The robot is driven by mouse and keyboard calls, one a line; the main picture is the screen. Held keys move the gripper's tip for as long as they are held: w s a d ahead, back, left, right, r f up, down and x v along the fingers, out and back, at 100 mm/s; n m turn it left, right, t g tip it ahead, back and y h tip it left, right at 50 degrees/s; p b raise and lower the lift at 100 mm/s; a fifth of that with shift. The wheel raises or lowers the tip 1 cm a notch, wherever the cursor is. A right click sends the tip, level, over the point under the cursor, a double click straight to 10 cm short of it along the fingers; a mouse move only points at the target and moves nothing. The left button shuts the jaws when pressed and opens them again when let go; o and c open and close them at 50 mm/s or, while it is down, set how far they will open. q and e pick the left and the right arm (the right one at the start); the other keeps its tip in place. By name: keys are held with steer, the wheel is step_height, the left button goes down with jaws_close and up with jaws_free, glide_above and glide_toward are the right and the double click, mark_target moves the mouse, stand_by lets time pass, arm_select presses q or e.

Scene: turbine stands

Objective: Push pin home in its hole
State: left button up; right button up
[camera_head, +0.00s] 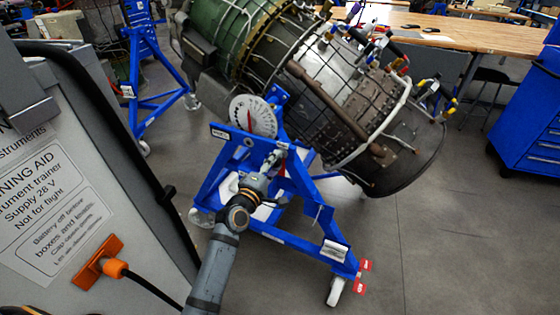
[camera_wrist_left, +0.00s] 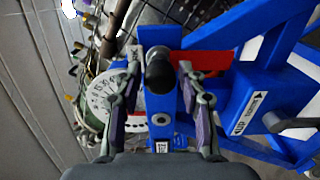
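A pin with a round black knob (camera_wrist_left: 159,75) stands out of the blue upright of the stand in the left wrist view. How deep it sits in its hole is hidden behind the knob. A small grey-ringed hole (camera_wrist_left: 160,118) shows lower on the same upright. My left gripper (camera_wrist_left: 160,70) is open, with one finger on each side of the knob and visible gaps between. In the head view my left gripper (camera_head: 272,158) is at the blue turbine stand (camera_head: 304,240), below the white dial disc (camera_head: 252,117), and hides the pin. My right gripper is not in view.
The turbine engine (camera_head: 320,95) lies tilted above the stand. A red plate (camera_wrist_left: 208,62) is behind the upright. A grey trainer box (camera_head: 60,190) with an orange plug and cable stands at left. Open floor (camera_head: 450,240) is at right, before a blue cabinet (camera_head: 530,140).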

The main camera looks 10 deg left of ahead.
arm_select(q)
jaws_close()
steer(key=shift+s+a, duration=0.15)
steer(key=shift+s, duration=0.4)
steer(key=v, duration=0.7)
steer(key=shift+s+p, duration=0.2)
steer(key=shift+p, duration=0.25)
stand_by(0.3)
